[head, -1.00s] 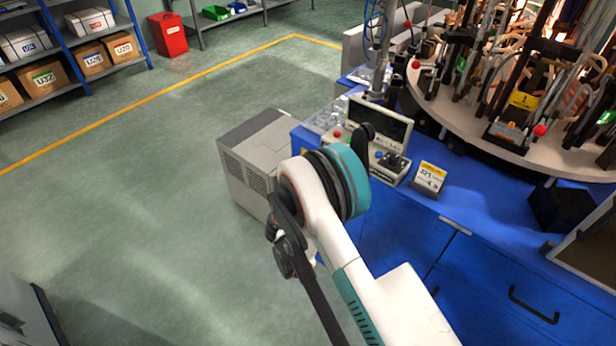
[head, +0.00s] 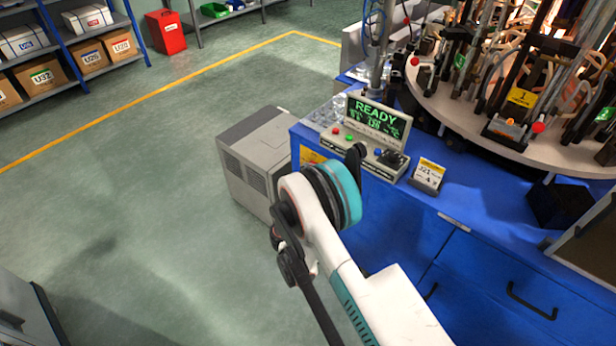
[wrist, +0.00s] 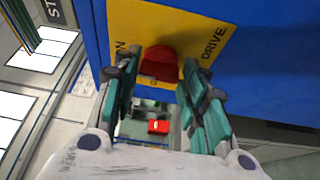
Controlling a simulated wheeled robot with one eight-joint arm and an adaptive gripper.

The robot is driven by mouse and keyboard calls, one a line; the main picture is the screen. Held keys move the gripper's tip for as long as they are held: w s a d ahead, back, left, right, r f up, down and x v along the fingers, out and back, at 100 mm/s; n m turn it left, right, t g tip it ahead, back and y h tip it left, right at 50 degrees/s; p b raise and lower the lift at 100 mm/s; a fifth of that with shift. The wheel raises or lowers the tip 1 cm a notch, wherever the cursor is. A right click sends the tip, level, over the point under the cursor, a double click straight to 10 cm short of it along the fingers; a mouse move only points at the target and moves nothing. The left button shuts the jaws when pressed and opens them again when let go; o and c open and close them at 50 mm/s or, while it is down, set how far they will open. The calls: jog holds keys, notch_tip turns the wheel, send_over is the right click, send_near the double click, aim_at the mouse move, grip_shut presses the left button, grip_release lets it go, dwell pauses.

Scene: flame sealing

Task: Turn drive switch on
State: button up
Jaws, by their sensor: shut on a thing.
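The drive switch is a red knob (wrist: 163,65) on a yellow plate (wrist: 205,30) fixed to the blue cabinet side. The plate reads DRIVE on the right and ON on the left; other lettering is partly covered. In the wrist view my gripper (wrist: 161,80) has its teal fingers on either side of the knob, shut on it. The knob's exact pointer angle is hard to tell. In the head view a piece of the yellow plate (head: 312,157) shows at the cabinet's side, while my arm hides the gripper and knob.
The control panel's screen (head: 376,117) reads READY in green, and a green button (head: 349,138) is lit. A grey box unit (head: 245,150) stands on the floor beside the blue cabinet (head: 400,235). A label stand (head: 428,175) and round rack table (head: 450,115) are at right. Open floor lies left.

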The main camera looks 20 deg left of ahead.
jog(key=o, duration=1.1)
jog(key=shift+c, duration=0.2)
jog(key=o, duration=0.3)
jog(key=r, duration=0.4)
jog(key=shift+w+a+r, duration=0.1)
jog(key=shift+w+r, duration=0.25)
jog(key=shift+r, duration=0.05)
jog(key=r, duration=0.2)
jog(key=s+r, duration=0.1)
jog(key=shift+r, duration=0.35)
jog(key=c, duration=0.3)
jog(key=shift+w+r, duration=0.1)
jog(key=shift+w, duration=0.1)
jog(key=shift+r, duration=0.6)
